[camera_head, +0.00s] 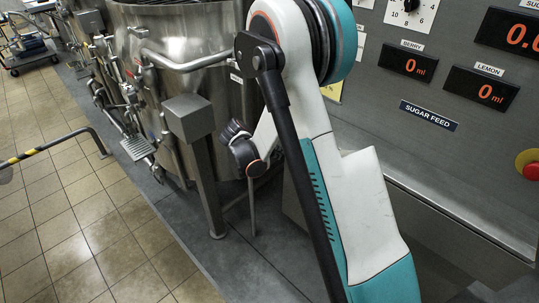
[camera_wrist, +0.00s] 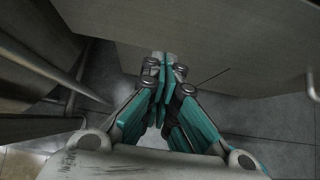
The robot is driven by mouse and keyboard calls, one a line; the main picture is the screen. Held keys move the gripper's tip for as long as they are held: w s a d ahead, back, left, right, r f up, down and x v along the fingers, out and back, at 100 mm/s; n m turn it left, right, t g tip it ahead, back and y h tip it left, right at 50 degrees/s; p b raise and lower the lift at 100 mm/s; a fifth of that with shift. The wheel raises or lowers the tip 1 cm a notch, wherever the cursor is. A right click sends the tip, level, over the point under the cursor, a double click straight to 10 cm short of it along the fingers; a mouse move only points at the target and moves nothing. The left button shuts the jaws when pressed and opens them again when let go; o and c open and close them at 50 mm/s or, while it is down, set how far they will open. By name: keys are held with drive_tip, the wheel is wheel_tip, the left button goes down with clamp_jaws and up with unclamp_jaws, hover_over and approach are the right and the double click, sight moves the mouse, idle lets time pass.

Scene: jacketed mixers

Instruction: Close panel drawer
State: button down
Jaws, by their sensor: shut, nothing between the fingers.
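My gripper (camera_wrist: 166,62) shows in the wrist view with its teal and grey fingers together and nothing between them. Its fingertips overlap a flat grey metal face (camera_wrist: 225,45) in the picture; I cannot tell whether they touch it. A pale curved bar, perhaps a handle, (camera_wrist: 313,86) shows at the right edge of the wrist view. In the head view the grey control panel (camera_head: 395,95) stands at the right, with a lower metal section (camera_head: 465,235) below a ledge. I cannot make out clearly which part is the drawer. My arm hides much of the lower panel and my gripper there.
A steel jacketed mixer (camera_head: 185,35) with pipes stands at the left of the panel. A grey box on a post (camera_head: 188,118) stands in front of it. A yellow-black rail (camera_head: 35,150) is at the left. Tiled floor (camera_head: 85,225) is clear at lower left.

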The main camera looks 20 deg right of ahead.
drive_tip(key=shift+w+d+r+b, duration=0.1)
drive_tip(key=shift+w+d+b, duration=0.15)
drive_tip(key=shift+d, duration=0.55)
drive_tip(key=shift+w+d+b, duration=0.2)
drive_tip(key=shift+w+d, duration=0.05)
drive_tip(key=shift+d, duration=0.55)
